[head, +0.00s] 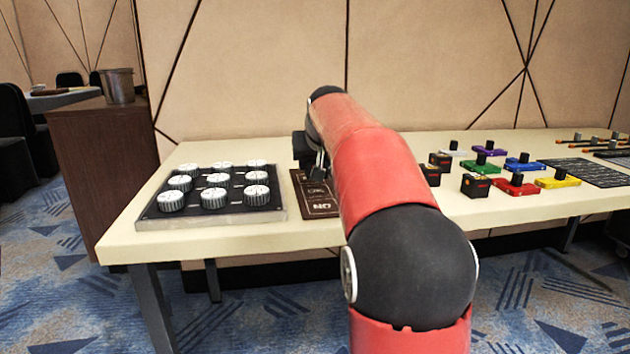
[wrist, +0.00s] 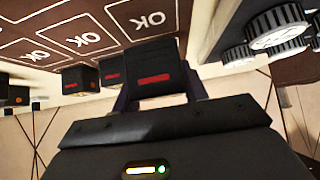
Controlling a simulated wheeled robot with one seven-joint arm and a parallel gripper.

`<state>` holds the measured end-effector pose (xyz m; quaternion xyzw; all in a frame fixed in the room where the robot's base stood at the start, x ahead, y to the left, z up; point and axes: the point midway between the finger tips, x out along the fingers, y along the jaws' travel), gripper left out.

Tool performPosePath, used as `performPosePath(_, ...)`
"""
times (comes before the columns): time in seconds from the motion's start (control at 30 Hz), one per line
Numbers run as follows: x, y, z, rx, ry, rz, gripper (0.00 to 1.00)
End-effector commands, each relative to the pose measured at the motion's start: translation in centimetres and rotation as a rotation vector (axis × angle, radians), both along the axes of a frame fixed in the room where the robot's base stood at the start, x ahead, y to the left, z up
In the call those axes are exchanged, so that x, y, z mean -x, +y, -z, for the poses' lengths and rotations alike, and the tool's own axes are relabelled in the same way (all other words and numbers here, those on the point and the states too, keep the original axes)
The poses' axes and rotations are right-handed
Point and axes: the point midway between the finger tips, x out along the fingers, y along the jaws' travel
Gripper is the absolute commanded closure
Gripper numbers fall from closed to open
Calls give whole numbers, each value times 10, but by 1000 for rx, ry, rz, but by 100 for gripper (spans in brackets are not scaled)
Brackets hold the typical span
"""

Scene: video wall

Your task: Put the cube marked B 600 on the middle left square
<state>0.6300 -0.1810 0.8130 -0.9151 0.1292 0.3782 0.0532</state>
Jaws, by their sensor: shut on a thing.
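My gripper (wrist: 158,92) is shut on a black cube (wrist: 150,62) with a red mark on the side facing the wrist camera. I cannot read that mark. In the head view my gripper (head: 316,165) is over the brown mat (head: 299,186), partly hidden by my arm, and the held cube cannot be made out there. The mat has outlined squares lettered OK, and it also shows in the wrist view (wrist: 72,20). My arm covers much of it in the head view. Other black cubes (head: 475,186) (head: 440,161) (head: 430,174) stand to the right of my arm.
A dark panel (head: 236,205) with several ribbed white dials is left of the mat. Coloured blocks with black knobs, such as the red one (head: 517,187) and the yellow one (head: 558,182), stand at right by a dark board (head: 590,172). All rest on a cream table (head: 170,240).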

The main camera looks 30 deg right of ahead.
Motion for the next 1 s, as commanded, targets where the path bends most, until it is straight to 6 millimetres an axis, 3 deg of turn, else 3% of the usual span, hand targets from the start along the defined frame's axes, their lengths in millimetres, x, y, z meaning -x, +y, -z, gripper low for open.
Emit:
performPosePath(0.23,0,0,34,-1,2,0,80)
performPosePath(0.57,0,0,37,0,1,0,80)
performPosePath(0.6,0,0,37,0,1,0,55)
performPosePath(0.77,0,0,36,0,1,0,35)
performPosePath(1.0,0,0,36,0,1,0,35)
